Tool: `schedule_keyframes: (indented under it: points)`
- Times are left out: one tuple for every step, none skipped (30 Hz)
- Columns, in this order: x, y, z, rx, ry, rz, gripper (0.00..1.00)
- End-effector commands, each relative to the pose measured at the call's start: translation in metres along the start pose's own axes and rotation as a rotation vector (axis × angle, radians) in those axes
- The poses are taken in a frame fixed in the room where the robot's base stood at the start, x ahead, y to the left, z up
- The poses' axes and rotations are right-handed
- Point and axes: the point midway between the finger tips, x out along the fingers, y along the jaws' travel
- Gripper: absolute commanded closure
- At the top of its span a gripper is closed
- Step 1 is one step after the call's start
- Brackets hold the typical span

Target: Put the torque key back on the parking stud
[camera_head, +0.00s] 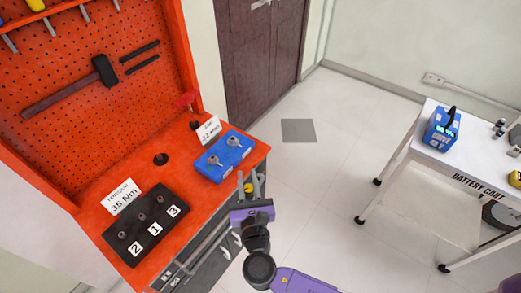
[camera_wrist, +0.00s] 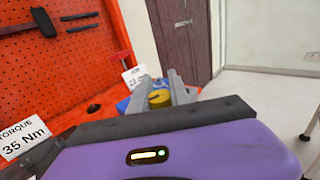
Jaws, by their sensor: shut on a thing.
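My gripper (camera_head: 252,182) is beyond the front edge of the orange bench, at the right end of the drawers. It is shut on a small yellow round piece (camera_head: 248,188), which also shows between the grey fingers in the wrist view (camera_wrist: 159,98). I cannot tell whether this is the torque key; its lower part is hidden. A dark round fitting (camera_head: 161,159) sits on the bench top between the two blocks. A red-handled piece (camera_head: 185,100) stands at the back of the bench. I cannot tell which of these, if either, is the parking stud.
A black block (camera_head: 146,224) marked 2, 1, 3 and a "TORQUE 35 Nm" card (camera_head: 122,197) are at the bench's near left. A blue block (camera_head: 225,156) with two metal sockets lies near my gripper. A white battery cart (camera_head: 470,165) stands right, across open floor.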

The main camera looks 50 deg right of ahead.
Motion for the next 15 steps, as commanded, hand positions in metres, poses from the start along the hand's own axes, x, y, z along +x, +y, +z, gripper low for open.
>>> schedule_keyframes:
  points:
    - [-0.011, 0.006, -0.013, -0.011, 0.002, 0.092, 1.0]
    - [-0.018, 0.013, -0.02, -0.011, 0.001, 0.151, 1.0]
    - [-0.026, 0.021, -0.03, -0.012, 0.004, 0.23, 1.0]
    - [-0.032, 0.027, -0.036, -0.013, 0.001, 0.286, 1.0]
    - [-0.038, 0.032, -0.042, -0.015, 0.001, 0.341, 1.0]
    - [-0.043, 0.04, -0.048, -0.013, -0.001, 0.399, 1.0]
    - [-0.048, 0.043, -0.053, -0.013, -0.001, 0.441, 1.0]
    - [-0.052, 0.048, -0.057, -0.013, -0.001, 0.477, 1.0]
    - [-0.055, 0.052, -0.061, -0.011, -0.003, 0.512, 1.0]
    - [-0.058, 0.055, -0.064, -0.011, -0.003, 0.541, 1.0]
    - [-0.061, 0.057, -0.068, -0.013, -0.002, 0.569, 1.0]
    - [-0.064, 0.06, -0.07, -0.01, -0.003, 0.593, 1.0]
    - [-0.066, 0.062, -0.072, -0.009, -0.004, 0.611, 1.0]
    - [-0.067, 0.064, -0.074, -0.009, -0.004, 0.629, 1.0]
    - [-0.07, 0.066, -0.078, -0.01, -0.004, 0.655, 1.0]
